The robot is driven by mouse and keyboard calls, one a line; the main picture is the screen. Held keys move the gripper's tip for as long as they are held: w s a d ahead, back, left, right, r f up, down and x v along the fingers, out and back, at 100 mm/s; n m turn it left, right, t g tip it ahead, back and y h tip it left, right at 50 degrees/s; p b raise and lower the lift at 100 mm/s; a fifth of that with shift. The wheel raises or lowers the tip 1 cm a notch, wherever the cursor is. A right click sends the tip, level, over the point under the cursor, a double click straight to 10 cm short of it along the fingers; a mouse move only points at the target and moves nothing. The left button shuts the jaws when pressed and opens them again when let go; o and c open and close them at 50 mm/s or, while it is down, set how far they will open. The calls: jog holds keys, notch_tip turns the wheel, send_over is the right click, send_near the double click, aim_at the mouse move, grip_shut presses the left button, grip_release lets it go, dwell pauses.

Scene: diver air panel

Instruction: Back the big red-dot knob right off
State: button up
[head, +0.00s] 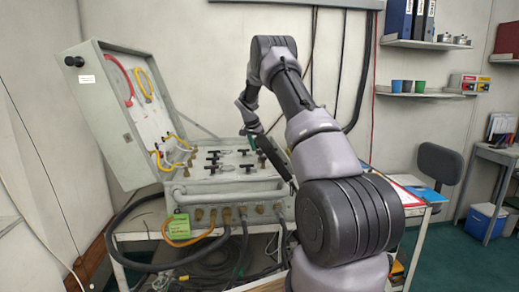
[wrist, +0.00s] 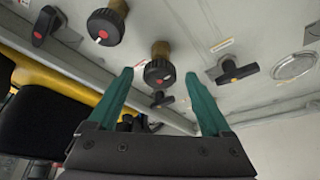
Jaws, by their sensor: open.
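In the wrist view a round black ribbed knob (wrist: 160,72) on a brass stem shows a small red dot on its face. It appears between the teal fingers of my gripper (wrist: 160,74), which are open on either side; I cannot tell how far the tips are from it. A similar round black knob (wrist: 106,24) with a red-and-white mark is up and left, outside the fingers. In the head view my gripper (head: 252,143) is over the right part of the panel (head: 240,172), and my arm partly hides that area.
A black T-handle (wrist: 238,72) with an orange dot is right of the fingers, and a small black handle (wrist: 162,99) shows between them. Another black handle (wrist: 46,26) is at far left. The case lid (head: 100,110) stands open; hoses (head: 150,262) hang in front.

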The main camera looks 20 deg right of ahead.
grip_shut()
